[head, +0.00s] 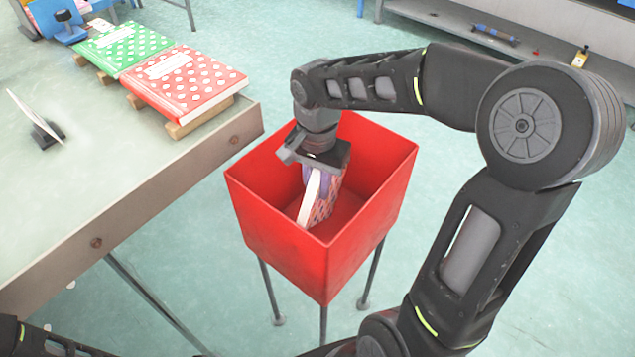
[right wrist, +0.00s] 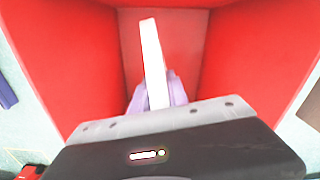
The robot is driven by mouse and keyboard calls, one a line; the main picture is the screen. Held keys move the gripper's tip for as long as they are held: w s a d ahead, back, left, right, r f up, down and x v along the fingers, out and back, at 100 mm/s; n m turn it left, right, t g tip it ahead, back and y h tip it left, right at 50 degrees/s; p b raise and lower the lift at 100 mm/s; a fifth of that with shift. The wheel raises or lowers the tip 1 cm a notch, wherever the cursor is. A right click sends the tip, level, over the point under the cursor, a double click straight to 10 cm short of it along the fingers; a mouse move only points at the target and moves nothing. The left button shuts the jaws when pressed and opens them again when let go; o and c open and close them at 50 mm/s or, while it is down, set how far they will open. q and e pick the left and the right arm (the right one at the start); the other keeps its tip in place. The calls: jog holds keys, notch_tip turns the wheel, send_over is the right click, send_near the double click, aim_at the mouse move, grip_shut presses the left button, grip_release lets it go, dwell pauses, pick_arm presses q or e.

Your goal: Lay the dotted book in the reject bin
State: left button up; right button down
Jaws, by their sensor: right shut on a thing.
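My right gripper (head: 318,178) points down inside the red bin (head: 285,243), its purple fingers shut on a book (head: 325,200). The held book stands on edge, slightly tilted, with pale page edges and a red patterned cover. Its lower end is down between the bin walls; I cannot tell whether it touches the floor. In the right wrist view the book (right wrist: 152,60) shows as a pale strip between the purple fingers (right wrist: 176,90), with red bin walls (right wrist: 245,60) around it. My left gripper is out of view.
A red book with white dots (head: 185,82) and a green dotted book (head: 122,45) lie on wooden blocks on the table (head: 130,190), left of the bin. A small stand with a pale plate (head: 38,120) is further left.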

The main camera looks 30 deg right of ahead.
jog(key=shift+f, duration=0.1)
jog(key=c, duration=1.2)
grip_release()
jog(key=shift+o, duration=0.4)
jog(key=o, duration=0.5)
notch_tip(320, 180, up, 14)
jog(key=p, duration=1)
jog(key=shift+p, duration=0.35)
